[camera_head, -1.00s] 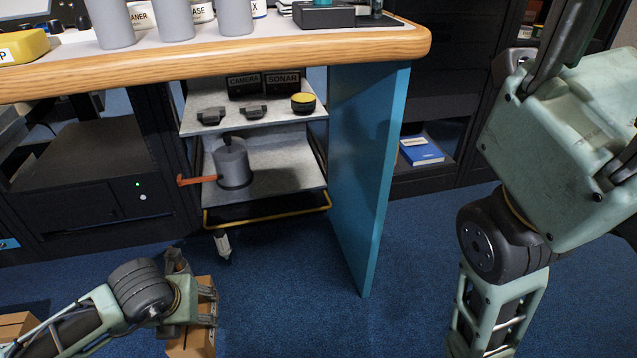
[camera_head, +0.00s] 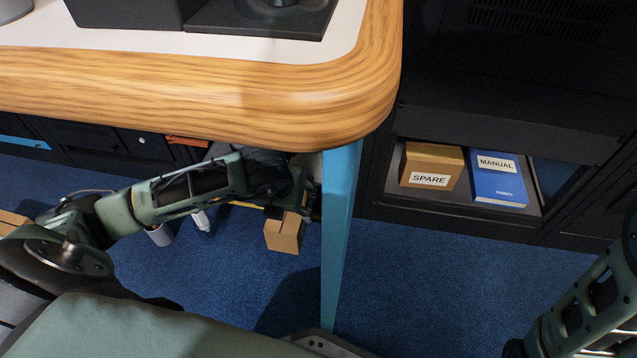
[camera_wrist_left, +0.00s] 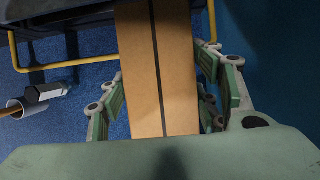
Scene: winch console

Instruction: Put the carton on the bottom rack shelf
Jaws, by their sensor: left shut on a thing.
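My left gripper (camera_head: 303,196) is shut on a plain brown carton (camera_head: 285,235), under the table edge and left of the blue side panel. In the left wrist view the carton (camera_wrist_left: 150,70) lies between the fingers (camera_wrist_left: 165,100), with a dark stripe along it. The black rack's low shelf (camera_head: 462,209) is right of the panel. On it are a brown box marked SPARE (camera_head: 432,168) and a blue MANUAL (camera_head: 497,183). My right arm shows at the lower right; its gripper is out of view.
The wooden table edge (camera_head: 200,95) hangs over my left arm. The blue panel (camera_head: 339,240) stands between the held carton and the rack. Another brown box (camera_head: 12,222) is at the far left. Blue floor in front of the rack is clear.

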